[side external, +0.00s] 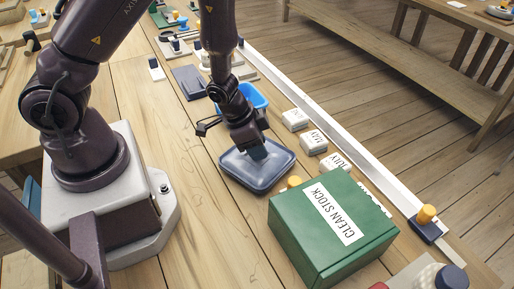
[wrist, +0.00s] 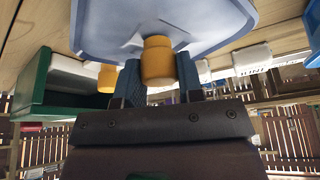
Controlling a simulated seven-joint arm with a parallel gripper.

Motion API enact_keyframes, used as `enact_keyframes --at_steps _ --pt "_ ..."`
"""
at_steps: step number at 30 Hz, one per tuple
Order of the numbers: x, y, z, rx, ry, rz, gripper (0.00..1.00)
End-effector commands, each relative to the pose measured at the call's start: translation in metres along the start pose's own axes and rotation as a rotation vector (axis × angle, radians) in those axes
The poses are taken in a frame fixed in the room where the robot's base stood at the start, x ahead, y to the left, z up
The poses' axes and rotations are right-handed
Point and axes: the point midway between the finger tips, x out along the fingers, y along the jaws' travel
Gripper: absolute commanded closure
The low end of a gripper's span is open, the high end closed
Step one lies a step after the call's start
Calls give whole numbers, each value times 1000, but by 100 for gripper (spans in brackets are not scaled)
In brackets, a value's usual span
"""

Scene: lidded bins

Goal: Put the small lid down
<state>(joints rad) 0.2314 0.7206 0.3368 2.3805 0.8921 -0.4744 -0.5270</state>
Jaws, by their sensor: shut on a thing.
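The small lid (side external: 283,163) is a blue-grey, rounded rectangular piece under my gripper (side external: 257,150) in the side view. It looks roughly level, at or close to the table top; I cannot tell whether it touches the wood. In the wrist view the lid (wrist: 110,22) fills the top, with its yellow knob (wrist: 158,60) between my two blue fingers. My gripper is shut on that knob. In the side view the fingers hide the knob.
A green box (side external: 310,240) labelled CLEAN STOCK stands just in front of the lid. A bright blue open bin (side external: 262,98) is behind it. Several white labelled blocks (side external: 314,141) line the right, beside a white rail (side external: 340,122). Bare wood (side external: 185,185) lies to the left.

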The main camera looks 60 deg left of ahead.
Motion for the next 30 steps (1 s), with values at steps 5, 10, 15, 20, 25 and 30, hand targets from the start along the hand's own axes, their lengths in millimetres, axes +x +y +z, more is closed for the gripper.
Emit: enact_keyframes --at_steps 5,10,15,20,25,30 --pt "12 0 5 1 0 -2 90" --pt "12 -1 5 0 2 -3 90" --pt "14 -1 6 0 1 -2 90" --pt "15 0 6 1 1 -2 40" --pt "15 -1 6 0 1 -2 40" --pt "12 -1 5 0 2 -3 40"
